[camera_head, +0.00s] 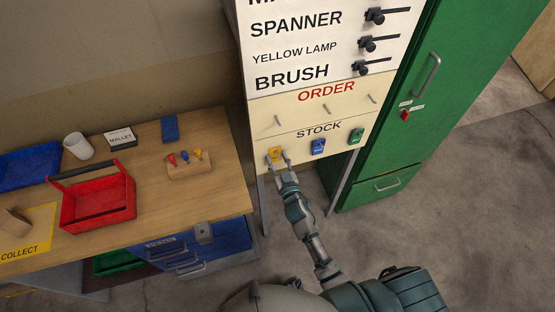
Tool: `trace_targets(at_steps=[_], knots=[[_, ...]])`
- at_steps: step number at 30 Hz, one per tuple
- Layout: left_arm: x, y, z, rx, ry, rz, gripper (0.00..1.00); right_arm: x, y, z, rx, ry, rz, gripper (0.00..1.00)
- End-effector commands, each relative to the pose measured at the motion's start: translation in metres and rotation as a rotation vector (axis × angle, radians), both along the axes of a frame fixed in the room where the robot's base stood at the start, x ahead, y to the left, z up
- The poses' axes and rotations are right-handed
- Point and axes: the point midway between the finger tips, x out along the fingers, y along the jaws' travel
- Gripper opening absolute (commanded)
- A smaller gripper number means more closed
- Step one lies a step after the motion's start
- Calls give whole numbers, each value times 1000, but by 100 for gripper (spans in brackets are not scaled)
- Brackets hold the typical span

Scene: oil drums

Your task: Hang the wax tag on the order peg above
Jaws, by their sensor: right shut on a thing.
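A yellow tag (274,154) is at the left of the STOCK row on the cream board (300,106); its lettering is too small to read. My right gripper (281,158) is shut on this yellow tag, from below. I cannot tell whether the tag still sits on its stock peg. Under the red word ORDER, three thin bare pegs stick out: a left peg (278,120) above the yellow tag, a middle peg (326,109) and a right peg (372,98). My left gripper is not in view.
A blue tag (318,146) and a green tag (356,136) hang to the right in the STOCK row. Black switches (374,43) line the upper board. A green cabinet (420,100) stands right, a wooden bench (120,200) with a red caddy (97,203) left.

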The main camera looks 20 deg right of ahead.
Motion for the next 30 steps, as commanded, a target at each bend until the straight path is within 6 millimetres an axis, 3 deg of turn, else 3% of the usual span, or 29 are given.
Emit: trace_targets(at_steps=[16,30], knots=[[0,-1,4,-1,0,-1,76,-1,0,3,-1,0,0,13],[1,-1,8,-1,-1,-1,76,-16,-1,4,0,0,0,13]])
